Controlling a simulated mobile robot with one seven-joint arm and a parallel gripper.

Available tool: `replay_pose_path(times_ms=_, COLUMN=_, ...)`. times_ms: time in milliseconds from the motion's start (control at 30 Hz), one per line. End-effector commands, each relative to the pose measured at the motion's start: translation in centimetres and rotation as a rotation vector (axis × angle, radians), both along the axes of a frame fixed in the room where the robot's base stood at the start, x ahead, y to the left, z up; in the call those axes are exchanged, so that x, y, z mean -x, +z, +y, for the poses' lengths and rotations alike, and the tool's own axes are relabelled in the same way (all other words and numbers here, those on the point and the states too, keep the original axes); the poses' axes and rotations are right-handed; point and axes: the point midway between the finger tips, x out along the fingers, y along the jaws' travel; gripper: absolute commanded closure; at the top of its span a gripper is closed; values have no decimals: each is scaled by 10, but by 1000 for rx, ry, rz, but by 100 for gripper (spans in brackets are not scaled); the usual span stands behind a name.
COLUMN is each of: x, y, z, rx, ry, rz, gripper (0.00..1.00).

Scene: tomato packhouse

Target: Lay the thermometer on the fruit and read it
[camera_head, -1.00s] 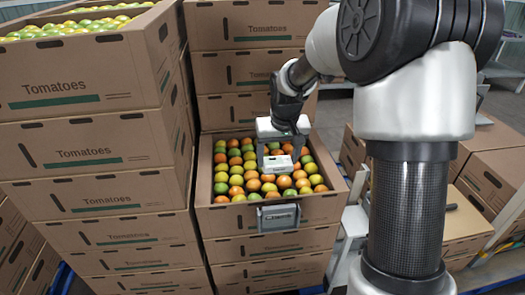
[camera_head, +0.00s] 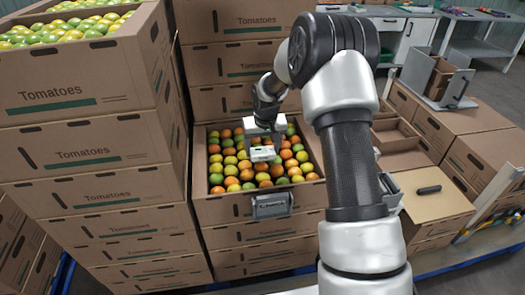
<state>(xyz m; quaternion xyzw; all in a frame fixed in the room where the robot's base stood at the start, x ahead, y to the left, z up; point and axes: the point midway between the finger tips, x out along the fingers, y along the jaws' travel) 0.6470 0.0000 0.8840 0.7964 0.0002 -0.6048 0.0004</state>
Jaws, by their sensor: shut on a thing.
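The thermometer (camera_head: 263,154), a small pale box-shaped device with a darker face, is in my gripper (camera_head: 265,146), over the middle of the open tomato carton. My gripper points down and is shut on it. The fruit (camera_head: 235,172), green, yellow, orange and red tomatoes, fills the carton (camera_head: 206,213) in rows around and below the thermometer. I cannot tell whether the thermometer touches the fruit. Its reading is too small to make out. The gripper and the thermometer hide part of the fruit behind them.
A grey holder (camera_head: 272,205) hangs on the carton's front wall. A taller carton stack (camera_head: 80,160) stands close on the left, more cartons (camera_head: 235,65) behind.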

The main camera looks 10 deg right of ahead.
Motion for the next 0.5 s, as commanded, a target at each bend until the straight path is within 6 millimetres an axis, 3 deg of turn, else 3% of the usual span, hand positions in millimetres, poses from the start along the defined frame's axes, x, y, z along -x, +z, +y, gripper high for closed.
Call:
replay_pose_path(times_ms=67, x=0, y=-9, z=0, rx=0, ry=0, rz=1, gripper=57)
replay_pose_path(times_ms=433, x=0, y=-14, z=0, rx=0, ry=0, rz=-1, gripper=57)
replay_pose_path(times_ms=467, x=0, y=-14, z=0, rx=0, ry=0, rz=0, gripper=30)
replay_pose_path(times_ms=500, x=0, y=-13, z=0, rx=0, ry=0, rz=0, gripper=23)
